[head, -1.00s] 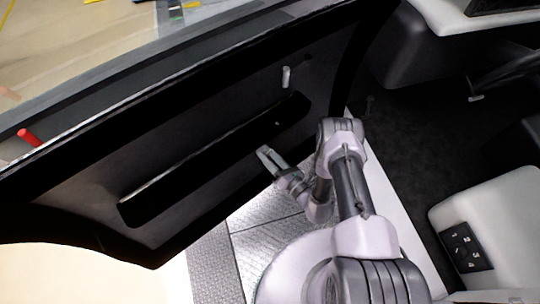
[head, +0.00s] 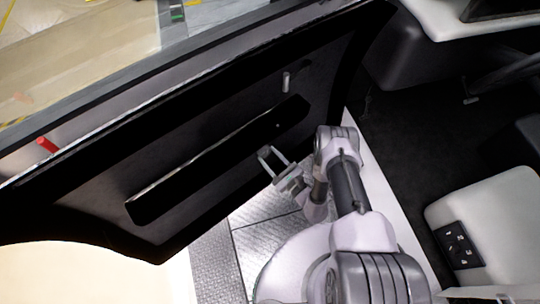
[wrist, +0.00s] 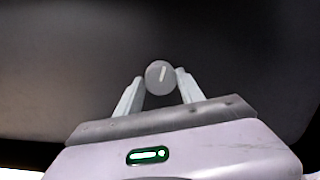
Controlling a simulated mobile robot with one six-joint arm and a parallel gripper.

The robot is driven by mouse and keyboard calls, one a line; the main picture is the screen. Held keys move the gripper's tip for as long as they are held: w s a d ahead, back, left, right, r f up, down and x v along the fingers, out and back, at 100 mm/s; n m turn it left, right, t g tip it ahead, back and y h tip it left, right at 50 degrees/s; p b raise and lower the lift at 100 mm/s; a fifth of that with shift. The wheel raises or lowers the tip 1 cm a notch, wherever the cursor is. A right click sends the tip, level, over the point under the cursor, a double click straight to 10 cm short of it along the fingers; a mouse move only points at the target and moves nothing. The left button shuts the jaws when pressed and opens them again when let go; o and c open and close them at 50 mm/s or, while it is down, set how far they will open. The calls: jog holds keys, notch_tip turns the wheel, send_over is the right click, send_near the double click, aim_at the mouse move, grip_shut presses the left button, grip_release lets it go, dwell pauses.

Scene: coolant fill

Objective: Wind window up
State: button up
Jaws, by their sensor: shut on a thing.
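In the wrist view a round grey knob (wrist: 160,77) with a pale line on its face sits between the two fingers of my gripper (wrist: 160,85). The gripper is shut on the knob, one finger on each side. In the head view my gripper (head: 271,151) is beside the dark inner face of the door (head: 190,130), below its long black armrest. The knob is not clear there; a small light mark shows just beyond the fingertips. How high the window stands is hard to tell.
A small pale handle (head: 286,81) is higher on the door panel. A red peg (head: 47,145) stands at the door's top edge on the left. A light seat (head: 490,215) with a switch panel (head: 459,245) is on the right. Metal plate floor lies below my arm.

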jog(key=shift+n+p, duration=0.35)
jog(key=shift+n, duration=0.75)
jog(key=o, duration=1.4)
jog(key=p+v, duration=0.2)
jog(key=v, duration=1.5)
jog(key=shift+s+p, duration=0.2)
jog(key=shift+p, duration=0.1)
jog(key=shift+d, duration=0.15)
